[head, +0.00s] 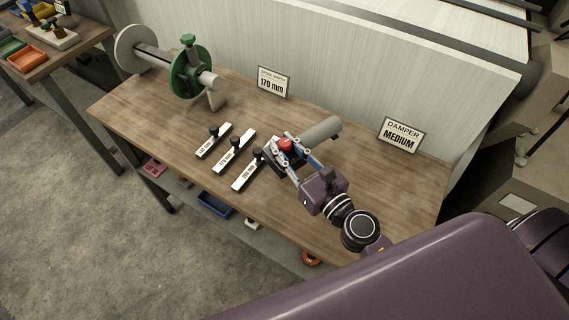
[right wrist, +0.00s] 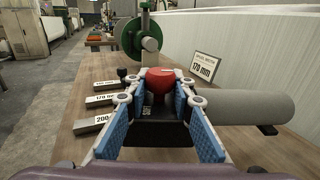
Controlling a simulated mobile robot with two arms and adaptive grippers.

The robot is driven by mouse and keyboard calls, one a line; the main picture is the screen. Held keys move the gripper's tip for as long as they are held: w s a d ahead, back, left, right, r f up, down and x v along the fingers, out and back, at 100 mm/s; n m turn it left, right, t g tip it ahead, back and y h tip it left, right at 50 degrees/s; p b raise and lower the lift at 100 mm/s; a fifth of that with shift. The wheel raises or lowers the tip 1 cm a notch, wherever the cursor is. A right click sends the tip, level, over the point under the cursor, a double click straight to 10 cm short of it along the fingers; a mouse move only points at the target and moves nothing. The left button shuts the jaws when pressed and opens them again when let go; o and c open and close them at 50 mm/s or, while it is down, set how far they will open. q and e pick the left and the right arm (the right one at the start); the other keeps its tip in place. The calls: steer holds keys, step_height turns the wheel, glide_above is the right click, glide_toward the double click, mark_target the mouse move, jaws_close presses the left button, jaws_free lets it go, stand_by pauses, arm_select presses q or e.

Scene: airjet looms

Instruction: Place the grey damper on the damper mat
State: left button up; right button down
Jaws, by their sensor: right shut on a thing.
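My right gripper (head: 285,147) is over the table with its fingers on either side of a red, round-topped piece (right wrist: 158,80), and is shut on it. The red top (head: 286,144) also shows in the head view. Below it is a dark base or tray with white lettering (right wrist: 147,110), partly hidden by the fingers. A smooth grey cylinder (head: 320,130) lies to the right of the fingers, and it also shows in the right wrist view (right wrist: 240,106). I cannot tell whether this is the grey damper. No separate mat shows clearly. My left gripper is not in view.
Several labelled white bars with black knobs (head: 233,153) lie left of the gripper. A green-flanged spool (head: 188,72) stands at the table's far left. A "170 mm" sign (head: 274,82) and a "DAMPER MEDIUM" sign (head: 401,135) stand at the back. Bare wood (head: 390,180) is at the right.

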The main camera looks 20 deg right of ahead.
steer(key=shift+f+b, duration=2.1)
steer(key=shift+f, duration=0.15)
steer(key=shift+r, duration=0.1)
steer(key=c, duration=1.7)
jaws_free()
steer(key=shift+o, duration=0.2)
steer(key=shift+f, duration=0.2)
steer(key=shift+r, duration=0.1)
steer(key=shift+d, duration=0.1)
